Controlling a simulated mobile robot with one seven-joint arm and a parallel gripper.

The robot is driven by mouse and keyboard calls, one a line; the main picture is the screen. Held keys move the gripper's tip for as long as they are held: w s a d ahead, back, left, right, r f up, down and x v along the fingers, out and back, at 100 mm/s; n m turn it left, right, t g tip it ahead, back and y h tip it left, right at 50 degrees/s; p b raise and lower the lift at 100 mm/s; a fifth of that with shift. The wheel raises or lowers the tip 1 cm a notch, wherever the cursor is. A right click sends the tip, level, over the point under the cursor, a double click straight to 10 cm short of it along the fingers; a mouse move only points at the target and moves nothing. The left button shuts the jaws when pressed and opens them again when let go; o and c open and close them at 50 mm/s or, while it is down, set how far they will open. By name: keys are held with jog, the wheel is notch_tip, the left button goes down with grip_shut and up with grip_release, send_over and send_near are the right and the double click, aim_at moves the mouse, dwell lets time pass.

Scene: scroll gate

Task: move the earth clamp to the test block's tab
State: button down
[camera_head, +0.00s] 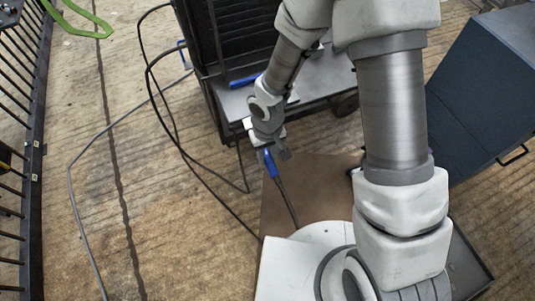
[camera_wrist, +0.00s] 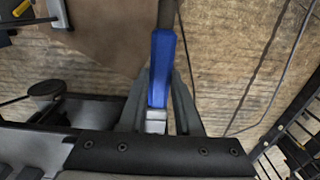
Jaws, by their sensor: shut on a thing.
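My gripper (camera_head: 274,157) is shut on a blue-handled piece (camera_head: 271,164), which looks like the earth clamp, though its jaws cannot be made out. In the wrist view, the blue handle (camera_wrist: 161,68) stands between the two dark fingers of my gripper (camera_wrist: 158,118), with a pale metal part at its near end. A dark cable or rod (camera_wrist: 166,14) runs from its far end. In the head view, the piece hangs above the floor, in front of the cart's lower shelf. I cannot identify the test block or its tab in either view.
A dark slatted cart (camera_head: 240,40) with a grey shelf (camera_head: 236,103) stands behind my gripper. Black and grey cables (camera_head: 72,190) loop over the floor at left. A barred gate (camera_head: 38,140) edges the left, and a blue-grey cabinet (camera_head: 470,95) stands right.

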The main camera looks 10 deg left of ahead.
jog(key=shift+w+a, duration=0.1)
jog(key=shift+w, duration=0.1)
dwell(0.4)
jog(key=shift+w+a, duration=0.4)
jog(key=shift+w, duration=0.25)
jog(key=shift+w+a, duration=0.1)
dwell(0.6)
jog(key=shift+w+a, duration=0.2)
jog(key=shift+w, duration=0.1)
jog(key=shift+w+a, duration=0.45)
jog(key=shift+w, duration=0.3)
dwell(1.7)
jog(key=shift+c, duration=2.2)
grip_release()
jog(key=shift+o, duration=0.3)
jog(key=o, duration=0.4)
notch_tip(320, 180, up, 17)
jog(key=p, duration=0.6)
jog(key=shift+r, duration=0.2)
